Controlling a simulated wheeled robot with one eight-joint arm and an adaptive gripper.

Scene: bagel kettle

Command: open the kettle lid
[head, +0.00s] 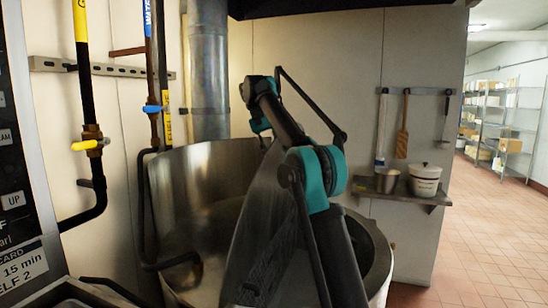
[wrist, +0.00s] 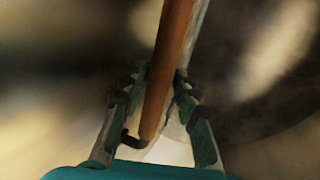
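The large round steel kettle (head: 192,195) stands in the middle of the head view. A grey, dark-textured sheet (head: 268,225) stands steeply over it, partly behind my arm; it looks like the lid, seen nearly edge-on. The opening shows on both sides of the sheet. My gripper (wrist: 160,78) shows in the wrist view, with a finger on each side of a brown rod (wrist: 168,60). Whether the fingers press on the rod is unclear. In the head view the fingers are hidden behind my arm.
Pipes with a yellow valve handle (head: 84,145) and a blue one (head: 152,109) run down the left wall. A control panel (head: 18,190) is at the left edge. A wall shelf (head: 430,199) holds a pot (head: 424,183) and a bowl (head: 387,181). Open tiled floor (head: 480,240) lies right.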

